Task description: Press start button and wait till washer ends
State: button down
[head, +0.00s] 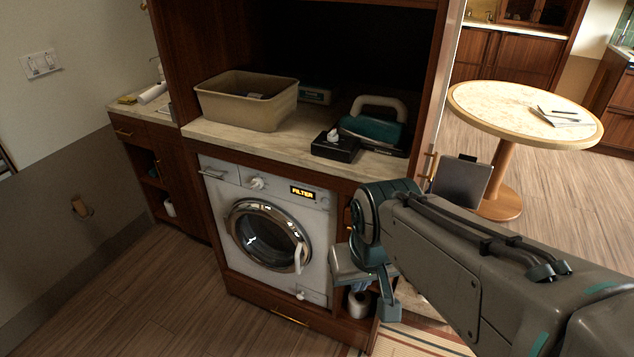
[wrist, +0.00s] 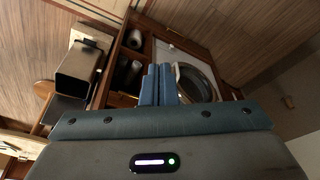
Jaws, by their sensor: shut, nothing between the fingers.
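The white washer (head: 222,245) stands under the counter in the head view. Its round glass door (head: 268,238) looks closed, and its lit display (head: 302,192) reads "FILTER". A knob (head: 257,183) sits left of the display. I cannot pick out the start button for certain. My gripper (head: 389,308) is to the right of the washer, apart from its front, with its fingers low.
A beige bin (head: 245,103), a black tissue box (head: 335,147) and a teal appliance (head: 372,130) stand on the counter. Open shelves with a paper roll (head: 359,304) are right of the washer. A round table (head: 490,100) stands behind my arm. Floor ahead of the washer is clear.

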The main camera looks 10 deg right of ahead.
aim_at(326, 201)
jog(key=w+a+f+m+t+y+b, duration=0.2)
jog(key=w+f+m+t+b, duration=0.2)
jog(key=w+f+m, duration=0.55)
jog(key=w+a+f+m+t+y+b, duration=0.1)
jog(key=w+a+f+m+t+b, duration=0.25)
jog(key=w+f, duration=1.05)
jog(key=w+d+r+m+t+b, duration=0.1)
jog(key=w+d+r+m+t, duration=0.2)
jog(key=w+m+t, duration=0.3)
jog(key=w+r+m, duration=0.1)
jog(key=m, duration=0.4)
jog(key=shift+w+r+t+b, duration=0.15)
jog(key=shift+w+t+b, duration=0.15)
jog(key=shift+t+b, duration=0.1)
jog(key=shift+w+d, duration=0.85)
jog(key=shift+w, duration=0.35)
jog(key=shift+w+d, duration=0.9)
jog(key=shift+w, duration=0.25)
jog(key=shift+w+d, duration=0.85)
jog(key=shift+w, duration=0.35)
jog(key=shift+w+d, duration=0.1)
